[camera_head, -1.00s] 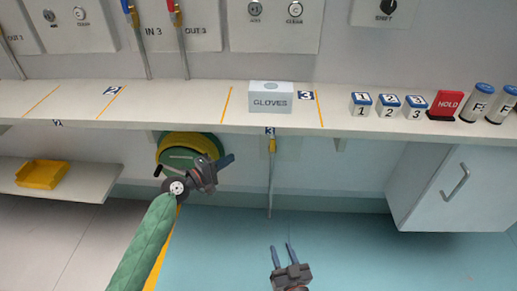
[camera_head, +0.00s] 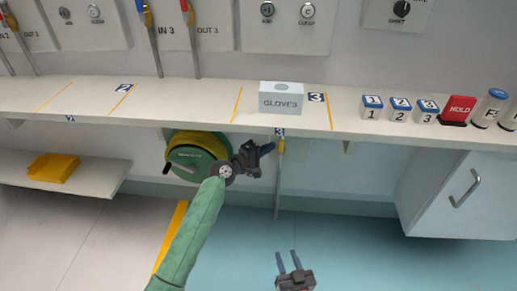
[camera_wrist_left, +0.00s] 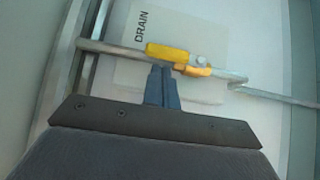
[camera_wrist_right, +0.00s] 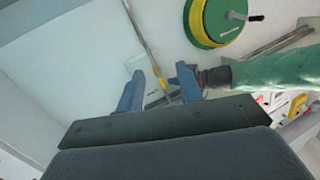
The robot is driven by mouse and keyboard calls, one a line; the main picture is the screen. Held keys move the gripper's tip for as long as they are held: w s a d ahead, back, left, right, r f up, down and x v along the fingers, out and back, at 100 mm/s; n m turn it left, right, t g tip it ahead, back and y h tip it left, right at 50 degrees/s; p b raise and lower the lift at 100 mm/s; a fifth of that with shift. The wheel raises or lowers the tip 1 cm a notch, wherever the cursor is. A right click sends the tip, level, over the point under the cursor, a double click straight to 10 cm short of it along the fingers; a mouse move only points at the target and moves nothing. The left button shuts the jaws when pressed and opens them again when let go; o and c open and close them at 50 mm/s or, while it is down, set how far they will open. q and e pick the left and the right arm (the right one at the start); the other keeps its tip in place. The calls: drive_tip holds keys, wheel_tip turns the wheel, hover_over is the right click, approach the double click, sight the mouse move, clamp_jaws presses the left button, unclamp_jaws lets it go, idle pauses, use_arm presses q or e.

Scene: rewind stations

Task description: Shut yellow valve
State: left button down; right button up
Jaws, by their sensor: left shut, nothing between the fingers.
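The yellow valve (camera_head: 281,147) sits on a thin metal pipe under the bench at station 3. In the left wrist view its yellow handle (camera_wrist_left: 168,52) lies roughly along the pipe, beside a DRAIN label. My left gripper (camera_head: 269,148) is shut and empty, with its fingertips right beside the valve. In the left wrist view the closed fingertips (camera_wrist_left: 162,71) are just below the handle; I cannot tell whether they touch it. My right gripper (camera_head: 288,260) is open and empty, low over the floor. It also shows in the right wrist view (camera_wrist_right: 160,78).
A green and yellow reel (camera_head: 190,157) hangs left of the pipe, partly behind my left arm. The bench (camera_head: 210,112) runs above, carrying a gloves box (camera_head: 281,100). A cabinet (camera_head: 450,195) stands right; a shelf with a yellow tray (camera_head: 54,167) is left. Floor before the pipe is clear.

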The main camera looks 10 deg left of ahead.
use_arm(q)
drive_tip(key=shift+d, duration=0.35)
use_arm(e)
drive_tip(key=shift+s+f, duration=0.15)
drive_tip(key=shift+f, duration=0.25)
drive_tip(key=shift+r, duration=0.1)
